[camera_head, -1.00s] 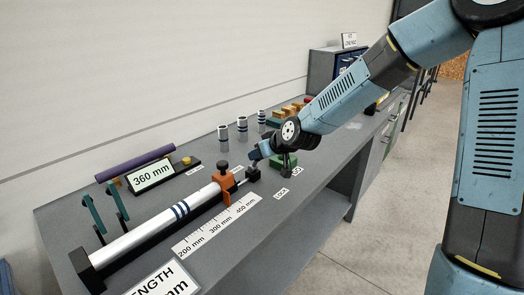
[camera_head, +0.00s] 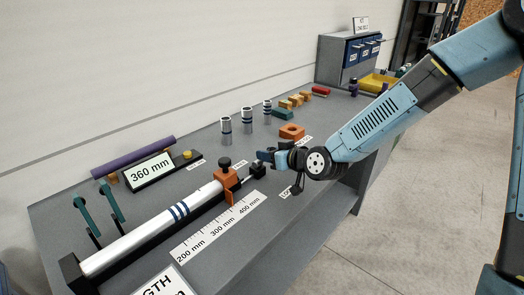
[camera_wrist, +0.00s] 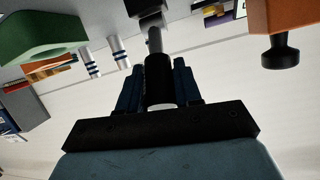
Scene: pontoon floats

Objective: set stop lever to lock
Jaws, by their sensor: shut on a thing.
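The stop lever shows in the wrist view as a grey stem with a thick black grip (camera_wrist: 160,85), rising from a black block (camera_wrist: 150,8). My gripper (camera_wrist: 157,62) is shut on that grip, with a dark blue finger on each side. In the head view my gripper (camera_head: 265,157) is beside the small black block (camera_head: 258,168) at the right end of the measuring rail. My gripper and wrist hide most of the lever there. A white label (camera_head: 286,191), partly covered, lies on the bench in front. I cannot tell the lever's exact angle.
An orange clamp (camera_head: 227,182) with a black knob sits on the silver tube (camera_head: 150,232), left of my gripper. A green block (camera_wrist: 40,38) is close by in the wrist view. An orange block (camera_head: 291,131) and banded cylinders (camera_head: 247,120) stand behind.

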